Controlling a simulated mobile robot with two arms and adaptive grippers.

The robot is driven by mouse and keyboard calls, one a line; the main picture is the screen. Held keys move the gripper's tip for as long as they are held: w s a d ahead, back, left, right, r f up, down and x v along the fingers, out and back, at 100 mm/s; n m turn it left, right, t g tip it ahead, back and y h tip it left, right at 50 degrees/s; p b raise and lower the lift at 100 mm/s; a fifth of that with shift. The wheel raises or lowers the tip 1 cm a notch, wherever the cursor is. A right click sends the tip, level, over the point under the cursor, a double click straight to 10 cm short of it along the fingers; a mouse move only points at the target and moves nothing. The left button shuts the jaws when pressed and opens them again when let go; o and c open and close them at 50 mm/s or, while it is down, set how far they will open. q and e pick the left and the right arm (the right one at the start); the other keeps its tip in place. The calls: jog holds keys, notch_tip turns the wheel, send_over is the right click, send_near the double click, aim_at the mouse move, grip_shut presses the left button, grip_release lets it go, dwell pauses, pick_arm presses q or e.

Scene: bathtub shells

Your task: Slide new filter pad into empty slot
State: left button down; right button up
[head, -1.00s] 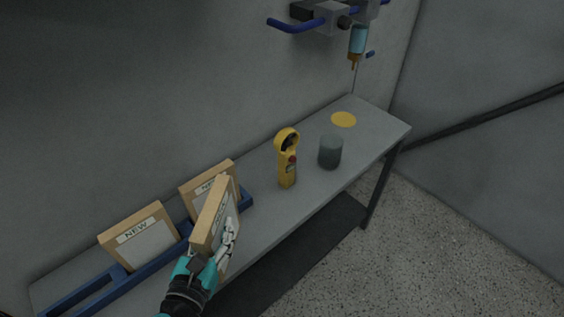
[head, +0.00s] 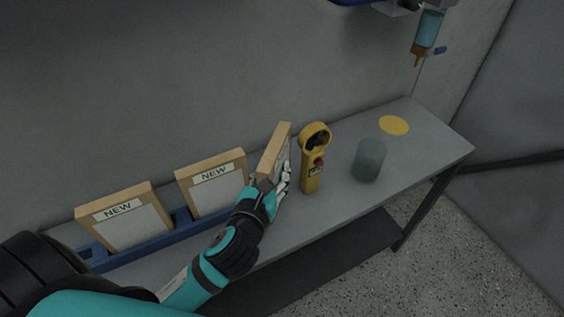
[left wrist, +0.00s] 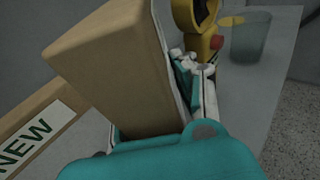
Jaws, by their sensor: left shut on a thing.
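My left gripper (head: 283,178) is shut on a wood-framed filter pad (head: 274,150), held upright and nearly edge-on at the right end of the blue rack. In the left wrist view the held pad (left wrist: 112,62) fills the middle, with white fingers (left wrist: 196,72) along its right side. Two more pads marked NEW, one at the left (head: 122,216) and one in the middle (head: 212,184), stand upright in the blue rack (head: 160,240). My right gripper is not in view.
A yellow handheld meter (head: 313,160) stands just right of the held pad. A grey cup (head: 369,160) and a yellow disc (head: 394,125) are farther right on the grey bench (head: 432,137). A blue bottle (head: 428,30) hangs on the wall above.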

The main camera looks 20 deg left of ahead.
pick_arm(q)
jog(key=shift+w+a+f, duration=0.1)
jog(key=shift+w+f, duration=0.5)
jog(key=shift+w, duration=0.45)
jog(key=shift+w+a+f, duration=0.15)
jog(key=shift+w+f, duration=0.4)
jog(key=shift+w, duration=0.45)
jog(key=shift+w+a+f, duration=0.1)
jog(key=shift+w+f, duration=0.5)
jog(key=shift+w, duration=0.45)
jog(key=shift+f, duration=0.1)
jog(key=c, duration=1.3)
grip_release()
